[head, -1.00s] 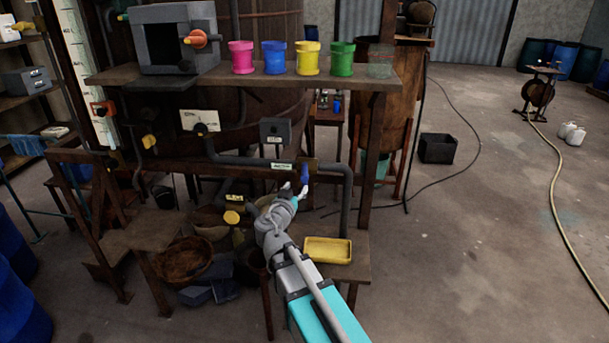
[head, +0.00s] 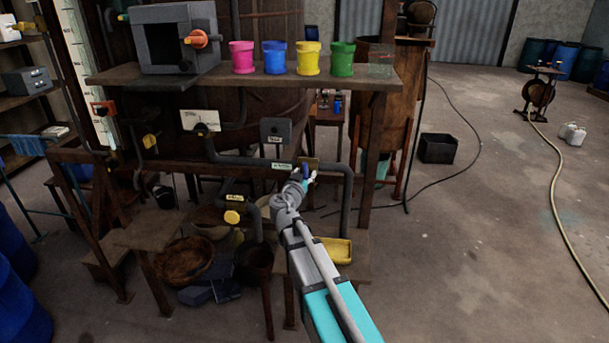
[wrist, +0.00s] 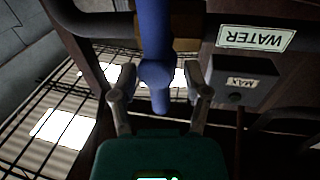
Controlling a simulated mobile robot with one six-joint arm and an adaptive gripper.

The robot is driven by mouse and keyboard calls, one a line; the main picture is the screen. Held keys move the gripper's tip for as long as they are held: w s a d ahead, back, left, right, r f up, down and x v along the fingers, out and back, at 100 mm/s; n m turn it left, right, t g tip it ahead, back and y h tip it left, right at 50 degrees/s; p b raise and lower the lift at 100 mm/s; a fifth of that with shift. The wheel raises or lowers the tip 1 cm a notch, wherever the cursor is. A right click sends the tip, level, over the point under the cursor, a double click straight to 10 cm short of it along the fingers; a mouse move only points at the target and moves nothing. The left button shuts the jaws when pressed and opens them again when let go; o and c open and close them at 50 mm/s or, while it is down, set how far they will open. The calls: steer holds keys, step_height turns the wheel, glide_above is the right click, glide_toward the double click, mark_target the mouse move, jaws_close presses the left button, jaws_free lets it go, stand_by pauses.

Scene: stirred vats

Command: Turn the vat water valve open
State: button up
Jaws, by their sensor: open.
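The vat water valve has a blue lever handle (wrist: 156,75), which points down between my fingers in the wrist view. In the head view only a bit of the blue handle (head: 306,171) shows, at the pipe on the vat's lower front. My gripper (wrist: 158,100) is open, with one finger on each side of the handle. I cannot tell whether either finger touches it. In the head view my gripper (head: 304,180) is right at the valve and partly covers it. A "WATER" label (wrist: 255,38) shows upside down beside the valve in the wrist view.
A grey box marked "MAX" (wrist: 240,82) is close to my right finger in the wrist view. A shelf with coloured pots (head: 306,58) is above the valve. A yellow tray (head: 337,250) sits below, partly behind my arm.

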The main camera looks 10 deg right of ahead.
jaws_close()
steer(key=shift+n, duration=0.3)
steer(key=n+b, duration=0.1)
steer(key=n, duration=0.1)
steer(key=n+t, duration=0.1)
steer(key=n, duration=0.1)
steer(key=shift+w+a+f+b, duration=0.15)
steer(key=shift+a+b, duration=0.05)
steer(key=shift+b, duration=0.2)
steer(key=shift+w+a+f+n+t+y+b, duration=0.15)
steer(key=shift+n+t+y+b, duration=0.35)
steer(key=shift+n, duration=2.1)
steer(key=shift+s+a+f+n+t+y+b, duration=0.15)
steer(key=shift+n+t+y+b, duration=0.3)
steer(key=shift+n, duration=2.15)
steer(key=shift+w+a+f+n+t+y+b, duration=0.25)
steer(key=shift+n+b, duration=0.4)
steer(key=shift+n, duration=1.95)
steer(key=shift+s+d, duration=0.1)
steer(key=shift+s, duration=0.05)
